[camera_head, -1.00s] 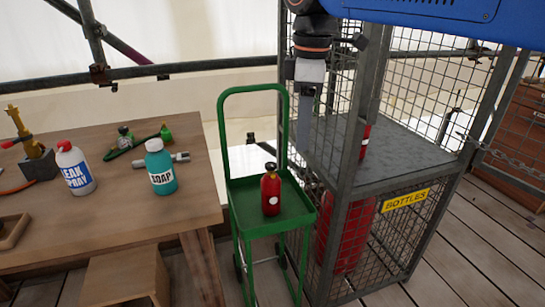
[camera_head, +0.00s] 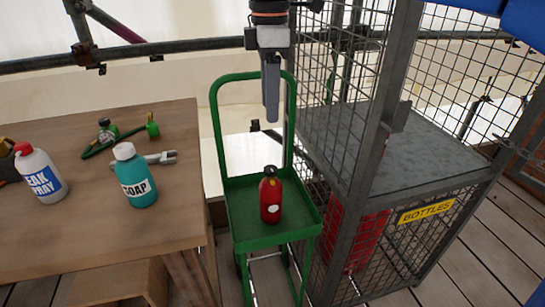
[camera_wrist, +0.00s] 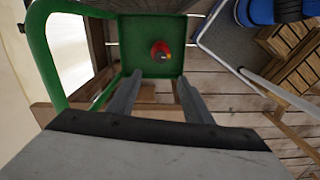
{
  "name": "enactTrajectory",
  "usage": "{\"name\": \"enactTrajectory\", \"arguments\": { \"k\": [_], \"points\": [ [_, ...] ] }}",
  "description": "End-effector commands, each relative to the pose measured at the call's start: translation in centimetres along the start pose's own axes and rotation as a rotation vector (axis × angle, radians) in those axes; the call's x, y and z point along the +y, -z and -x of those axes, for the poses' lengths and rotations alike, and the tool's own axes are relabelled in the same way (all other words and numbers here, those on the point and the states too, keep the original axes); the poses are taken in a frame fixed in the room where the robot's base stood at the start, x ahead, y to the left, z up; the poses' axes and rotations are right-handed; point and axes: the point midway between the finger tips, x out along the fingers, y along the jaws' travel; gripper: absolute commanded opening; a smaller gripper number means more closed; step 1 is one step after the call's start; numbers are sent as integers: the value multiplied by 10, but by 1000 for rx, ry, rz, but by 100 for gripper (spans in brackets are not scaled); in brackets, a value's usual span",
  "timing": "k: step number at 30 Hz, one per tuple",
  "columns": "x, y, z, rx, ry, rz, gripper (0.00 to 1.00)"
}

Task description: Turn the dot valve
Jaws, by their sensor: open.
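A small red bottle (camera_head: 270,198) with a white dot on its side and a dark valve top (camera_head: 270,171) stands upright in the tray of a green cart (camera_head: 245,228). The wrist view shows the bottle (camera_wrist: 160,53) from above, in the green tray (camera_wrist: 135,42). My gripper (camera_head: 271,118) hangs fingers-down above the cart, higher than the bottle and apart from it. In the wrist view my gripper (camera_wrist: 156,84) is open and empty, with the bottle beyond the gap between the fingertips. Fine detail of the valve is too small to tell.
A wire cage (camera_head: 370,190) marked "BOTTLES" stands right of the cart, with a large red cylinder (camera_head: 355,235) inside. The green cart handle (camera_head: 215,115) rises behind the tray. A wooden table (camera_head: 90,220) at left holds a soap bottle (camera_head: 135,177) and a spray bottle (camera_head: 40,173).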

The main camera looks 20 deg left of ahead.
Motion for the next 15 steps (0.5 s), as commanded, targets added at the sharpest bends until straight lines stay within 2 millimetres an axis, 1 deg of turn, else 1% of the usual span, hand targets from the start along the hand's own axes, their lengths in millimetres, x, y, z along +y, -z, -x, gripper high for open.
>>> {"name": "enactTrajectory", "arguments": {
  "k": [15],
  "points": [
    [-1,-1,-90,-1,2,-1,46]
  ]
}}
